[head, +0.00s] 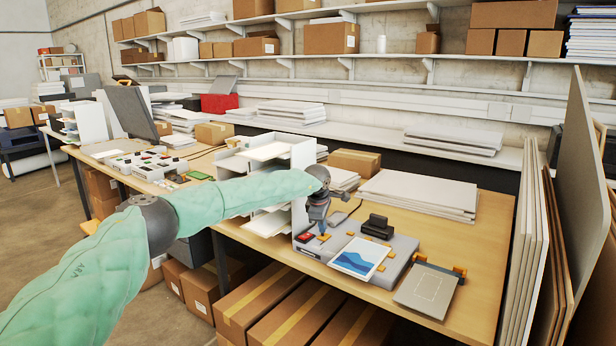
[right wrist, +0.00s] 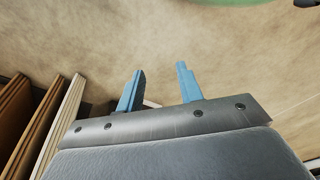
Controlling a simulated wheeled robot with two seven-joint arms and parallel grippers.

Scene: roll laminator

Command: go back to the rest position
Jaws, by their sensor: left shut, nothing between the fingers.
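My left arm reaches in from the left in the head view, and my left gripper (head: 322,232) is shut and empty. It is over the left end of the grey laminator (head: 401,248), near a small red-and-black panel (head: 305,237); I cannot tell if it touches. A sheet with a blue picture (head: 360,258) lies at the laminator's front. A grey board with an outlined rectangle (head: 428,289) is to its right. My right gripper (right wrist: 160,78) shows only in the right wrist view, its two blue fingers apart with nothing between them.
The wooden table (head: 485,238) has a stack of white boards (head: 420,192) behind the laminator. A white shelf unit (head: 301,152) stands left of it. Tall panels (head: 540,240) lean at the right. Cardboard boxes (head: 262,300) sit below. The right wrist view shows mostly floor and panel edges.

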